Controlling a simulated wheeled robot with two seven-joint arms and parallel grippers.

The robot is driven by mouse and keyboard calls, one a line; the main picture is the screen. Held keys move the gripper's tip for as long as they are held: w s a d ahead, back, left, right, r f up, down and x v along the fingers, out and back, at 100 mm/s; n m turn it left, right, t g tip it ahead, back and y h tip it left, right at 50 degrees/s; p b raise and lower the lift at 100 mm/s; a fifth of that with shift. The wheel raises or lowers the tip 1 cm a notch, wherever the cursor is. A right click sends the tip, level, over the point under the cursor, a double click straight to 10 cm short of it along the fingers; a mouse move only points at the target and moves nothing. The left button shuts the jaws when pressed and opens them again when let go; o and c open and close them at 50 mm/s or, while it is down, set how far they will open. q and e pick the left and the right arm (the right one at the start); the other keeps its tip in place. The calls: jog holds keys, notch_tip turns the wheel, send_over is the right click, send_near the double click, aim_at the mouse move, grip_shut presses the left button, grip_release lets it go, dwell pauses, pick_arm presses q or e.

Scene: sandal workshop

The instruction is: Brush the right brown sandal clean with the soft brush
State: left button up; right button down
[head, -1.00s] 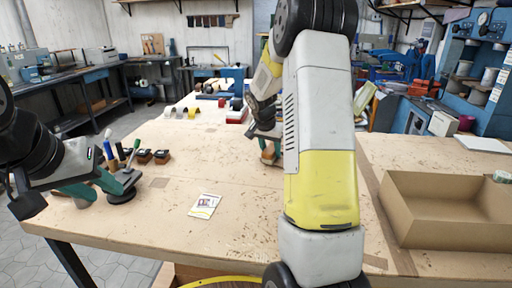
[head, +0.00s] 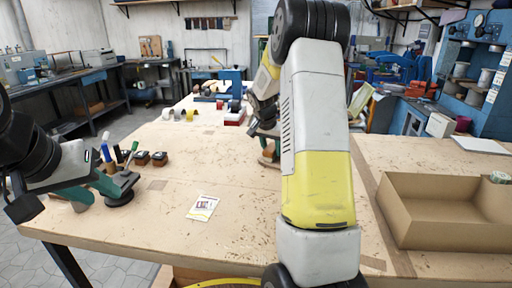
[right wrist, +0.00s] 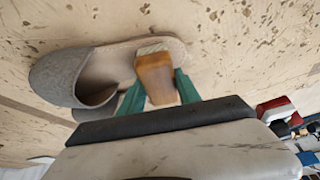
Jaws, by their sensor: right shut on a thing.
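In the right wrist view a slipper-like sandal (right wrist: 125,65) with a grey upper and beige insole lies on the table, toe to the left. A second grey part shows below its toe, partly hidden by my gripper. My right gripper (right wrist: 158,88) has its green fingers shut on a wooden brush (right wrist: 156,75) with a pale end, over the sandal's heel end. I cannot tell whether it touches the insole. In the head view my right arm hides most of this spot. My left gripper (head: 98,191) is at the table's left edge, fingers apart, seemingly empty.
A card (head: 203,207) lies mid-table. An open cardboard box (head: 440,240) stands at right. The front middle of the table is clear.

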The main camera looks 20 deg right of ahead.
jog(key=shift+s+a+f, duration=0.1)
jog(key=shift+s+a, duration=0.8)
jog(key=shift+s, duration=0.1)
jog(key=shift+w+d, duration=0.15)
jog(key=shift+w+d, duration=0.75)
jog(key=shift+w, duration=0.1)
jog(key=shift+s+a, duration=0.1)
dwell(0.3)
jog(key=shift+s+a+f, duration=0.15)
jog(key=shift+s+a, duration=0.7)
jog(key=shift+s, duration=0.15)
